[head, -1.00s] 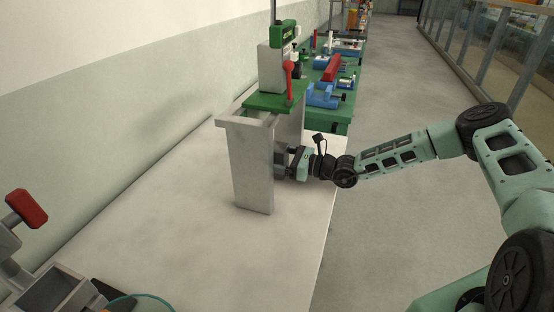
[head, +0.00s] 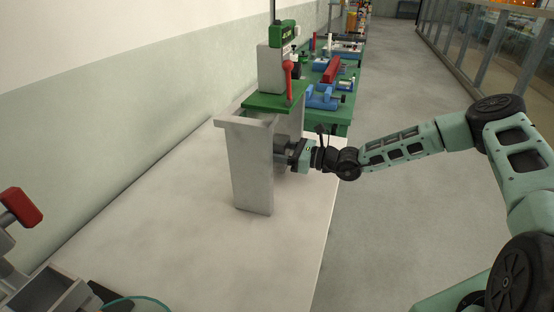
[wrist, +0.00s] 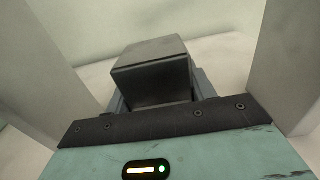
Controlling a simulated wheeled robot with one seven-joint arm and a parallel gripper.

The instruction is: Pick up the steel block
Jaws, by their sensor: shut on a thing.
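The steel block (wrist: 152,72) is a dark grey block held at my gripper in the wrist view, with its top and front faces showing. In the head view the steel block (head: 280,145) is partly hidden behind the front leg of a pale grey stand (head: 250,170). My gripper (head: 288,153) reaches in from the right between the stand's legs. It is shut on the block. In the wrist view my gripper (wrist: 155,100) shows at the bottom, its fingers largely hidden by the block. The block's underside is hidden.
The stand's two legs rise close on both sides of my gripper. A green plate (head: 275,101) and a device with a red handle (head: 288,68) sit on top. The white table (head: 190,220) is clear in front. A green bench (head: 340,112) with blue tools stands behind.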

